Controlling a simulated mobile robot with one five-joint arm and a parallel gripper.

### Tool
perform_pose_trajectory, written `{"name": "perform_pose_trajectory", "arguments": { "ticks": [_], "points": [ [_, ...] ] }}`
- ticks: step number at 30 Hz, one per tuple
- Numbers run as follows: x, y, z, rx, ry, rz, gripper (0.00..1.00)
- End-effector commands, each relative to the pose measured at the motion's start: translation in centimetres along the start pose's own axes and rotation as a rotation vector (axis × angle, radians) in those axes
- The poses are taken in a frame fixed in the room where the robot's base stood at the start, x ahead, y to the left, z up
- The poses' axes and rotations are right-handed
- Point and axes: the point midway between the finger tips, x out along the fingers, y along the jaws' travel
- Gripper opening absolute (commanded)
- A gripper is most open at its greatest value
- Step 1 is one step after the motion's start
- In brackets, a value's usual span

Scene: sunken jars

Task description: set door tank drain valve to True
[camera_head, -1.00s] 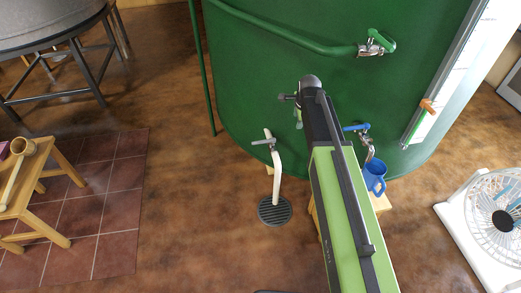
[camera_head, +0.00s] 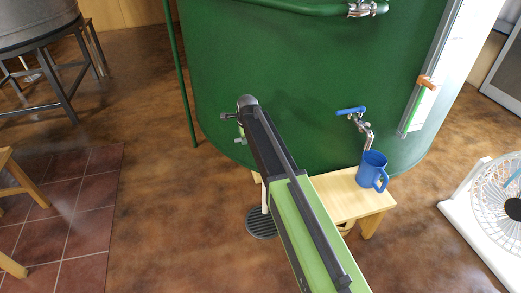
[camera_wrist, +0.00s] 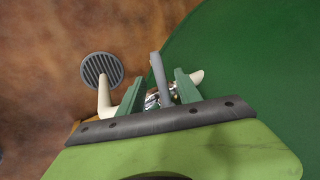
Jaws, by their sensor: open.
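The drain valve shows in the wrist view as a grey lever (camera_wrist: 159,76) on a cream pipe (camera_wrist: 105,98), with shiny metal at the lever's base. The pipe bends down over a round slotted floor drain (camera_wrist: 102,70). My gripper (camera_wrist: 160,84) has its two green fingers apart, one on each side of the lever; I cannot tell if either touches it. In the head view my gripper (camera_head: 241,131) is low in front of the green tank (camera_head: 290,70). My arm hides most of the valve there; part of the drain (camera_head: 257,223) shows.
A blue-handled tap (camera_head: 352,111) is on the tank to the right, above a blue mug (camera_head: 372,171) on a small wooden stool (camera_head: 345,203). A white fan (camera_head: 497,205) stands far right. The floor at left centre is clear.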

Motion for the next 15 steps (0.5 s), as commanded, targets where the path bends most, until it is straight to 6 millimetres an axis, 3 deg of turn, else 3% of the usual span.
{"name": "perform_pose_trajectory", "arguments": {
  "ticks": [1, 2, 5, 15],
  "points": [
    [1.7, 0.2, 0.0, 0.000, 0.000, 0.000, 0.41],
    [2.2, 0.2, 0.0, 0.000, 0.000, 0.000, 0.41],
    [1.5, 0.0, 0.0, 0.000, 0.000, 0.000, 0.41],
    [3.2, 0.1, -0.1, 0.000, 0.000, 0.000, 0.41]
  ]
}}
